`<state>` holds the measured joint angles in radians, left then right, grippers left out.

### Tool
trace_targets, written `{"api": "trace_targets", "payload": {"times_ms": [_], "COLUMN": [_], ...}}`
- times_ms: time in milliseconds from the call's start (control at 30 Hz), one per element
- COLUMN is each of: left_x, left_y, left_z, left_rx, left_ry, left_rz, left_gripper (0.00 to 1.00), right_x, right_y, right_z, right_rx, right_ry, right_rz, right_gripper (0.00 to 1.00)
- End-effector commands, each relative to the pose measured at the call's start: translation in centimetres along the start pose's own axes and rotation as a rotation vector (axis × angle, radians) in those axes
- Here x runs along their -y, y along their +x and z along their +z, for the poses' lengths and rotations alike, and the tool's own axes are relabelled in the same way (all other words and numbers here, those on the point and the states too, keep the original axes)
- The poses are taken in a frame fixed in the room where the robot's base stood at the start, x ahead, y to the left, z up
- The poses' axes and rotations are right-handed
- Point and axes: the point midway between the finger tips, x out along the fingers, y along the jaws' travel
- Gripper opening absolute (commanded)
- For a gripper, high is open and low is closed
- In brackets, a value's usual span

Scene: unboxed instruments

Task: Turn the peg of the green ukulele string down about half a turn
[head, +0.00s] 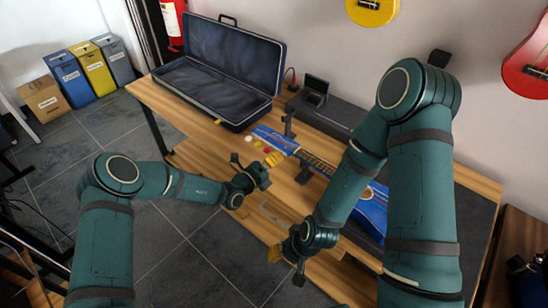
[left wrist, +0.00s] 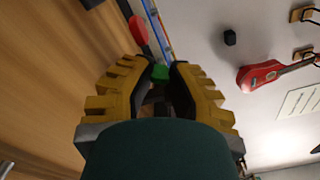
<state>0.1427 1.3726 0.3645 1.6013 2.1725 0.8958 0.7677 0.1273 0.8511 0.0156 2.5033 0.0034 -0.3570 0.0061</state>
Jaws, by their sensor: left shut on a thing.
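The blue ukulele lies on the wooden table, its headstock (head: 273,139) near my left gripper and its fretted neck (head: 316,163) running right. My right arm partly covers its body (head: 371,208). My left gripper (head: 273,160) is at the near side of the headstock. In the left wrist view, the green peg (left wrist: 160,72) sits between the yellow fingertips of this gripper (left wrist: 159,78), which is shut on it. A red peg (left wrist: 138,30) is farther along the blue headstock edge. My right gripper (head: 286,267) is open and empty near the table's front edge.
An open dark case (head: 215,96) stands at the back left. A dark box (head: 345,116) with a small device (head: 316,92) is behind the ukulele. A grey bracket-shaped item (head: 274,215) lies in front.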

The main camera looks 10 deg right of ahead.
Motion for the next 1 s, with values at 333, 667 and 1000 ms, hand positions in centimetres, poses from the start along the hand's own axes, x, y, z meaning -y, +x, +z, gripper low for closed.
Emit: {"api": "trace_targets", "payload": {"times_ms": [333,667,1000], "left_x": [0.0,-0.01,-0.09], "left_y": [0.01,0.0,-0.94], "left_z": [-0.2,-0.14,-0.01], "left_rx": [-0.004,-0.002,-0.001], "left_ry": [0.014,0.013,0.013], "left_rz": [0.0,0.0,0.002], "left_gripper": [0.0,0.52,0.52], "right_x": [0.02,0.02,0.03], "right_y": [-0.05,-0.05,-0.06], "right_z": [-0.05,-0.05,-0.05], "right_rx": [-0.001,-0.001,-0.001], "right_ry": [0.0,0.0,0.0], "right_rz": [0.0,0.0,0.0], "right_gripper": [0.47,0.47,0.47]}}
